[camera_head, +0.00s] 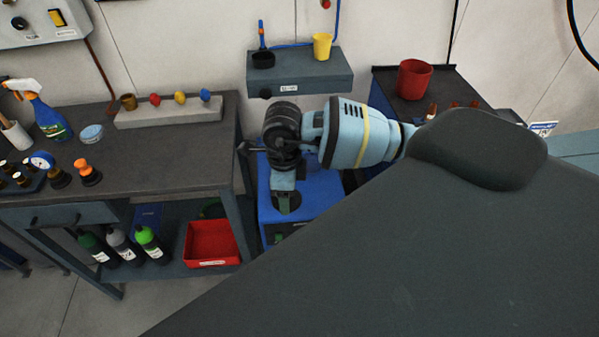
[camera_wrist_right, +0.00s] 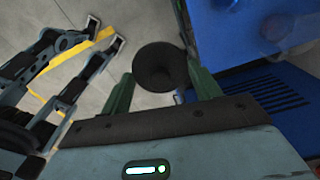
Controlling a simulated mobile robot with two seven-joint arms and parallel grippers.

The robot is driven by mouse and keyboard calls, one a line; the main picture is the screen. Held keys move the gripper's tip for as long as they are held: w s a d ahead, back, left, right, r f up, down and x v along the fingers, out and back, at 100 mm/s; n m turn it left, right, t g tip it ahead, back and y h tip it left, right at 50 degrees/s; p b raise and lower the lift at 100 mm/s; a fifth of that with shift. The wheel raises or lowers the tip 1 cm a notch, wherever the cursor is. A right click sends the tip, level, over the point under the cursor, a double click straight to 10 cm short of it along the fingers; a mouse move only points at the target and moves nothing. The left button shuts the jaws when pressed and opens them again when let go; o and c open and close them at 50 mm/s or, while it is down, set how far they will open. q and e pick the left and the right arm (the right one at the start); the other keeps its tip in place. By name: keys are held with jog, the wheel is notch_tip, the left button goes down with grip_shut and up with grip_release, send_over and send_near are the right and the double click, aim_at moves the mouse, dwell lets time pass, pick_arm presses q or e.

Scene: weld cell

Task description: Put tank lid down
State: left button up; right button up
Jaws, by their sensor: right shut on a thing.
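The tank lid (camera_wrist_right: 160,67) is a dark, round piece in the right wrist view. It sits between the two green fingers of my right gripper (camera_wrist_right: 161,88), which is shut on it. In the head view my right gripper (camera_head: 286,197) points down over the blue unit (camera_head: 330,199), and the dark lid is largely hidden there. In the wrist view the blue unit (camera_wrist_right: 230,40) lies to the right of the lid, with dark slots on one face. I cannot tell whether the lid touches anything below.
A workbench (camera_head: 150,170) stands at left with a red bin (camera_head: 210,243) and bottles on its lower shelf. A wall shelf (camera_head: 300,75) holds a yellow cup (camera_head: 322,46). A red cup (camera_head: 414,79) stands on a dark cabinet at back right. Dark jointed parts show left in the wrist view.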

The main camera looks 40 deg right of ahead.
jog(key=a+r+n, duration=0.1)
jog(key=n, duration=0.2)
jog(key=a+r+n, duration=0.1)
jog(key=n, duration=0.3)
jog(key=s+a+r+n, duration=0.1)
jog(key=n, duration=0.2)
jog(key=shift+r+n, duration=0.4)
jog(key=a+r+n, duration=0.1)
jog(key=n, duration=0.4)
jog(key=s+r+n, duration=0.1)
jog(key=r+n, duration=0.1)
jog(key=n, duration=0.3)
jog(key=s+a+r+n, duration=0.1)
jog(key=r+n, duration=0.1)
jog(key=n, duration=0.3)
jog(key=shift+a+n, duration=0.3)
jog(key=shift+d, duration=0.15)
